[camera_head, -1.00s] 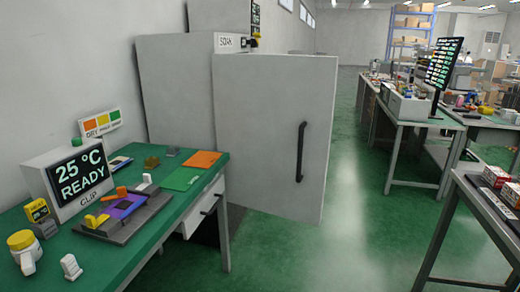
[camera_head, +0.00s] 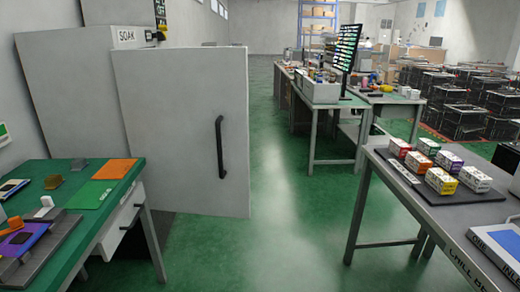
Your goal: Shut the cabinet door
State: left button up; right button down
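The grey cabinet (camera_head: 70,92) labelled "SOAK" stands against the left wall. Its pale grey door (camera_head: 175,130) stands open, swung out toward the aisle, with its flat face turned to me. A black vertical bar handle (camera_head: 220,147) sits near the door's right edge. The inside of the cabinet is hidden behind the door. Neither of my grippers shows in the view, and nothing touches the door or handle.
A green-topped bench (camera_head: 120,172) with a drawer stands at the left, close in front of the door. A grey table (camera_head: 440,205) with several small boxes is at the right. The green floor (camera_head: 285,215) between them is clear. More benches (camera_head: 318,108) stand behind.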

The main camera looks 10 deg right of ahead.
aim_at(185, 109)
jog(key=z, duration=0.35)
jog(key=i, duration=0.9)
jog(key=u, duration=0.45)
jog(key=i, duration=0.65)
jog(key=u, duration=0.65)
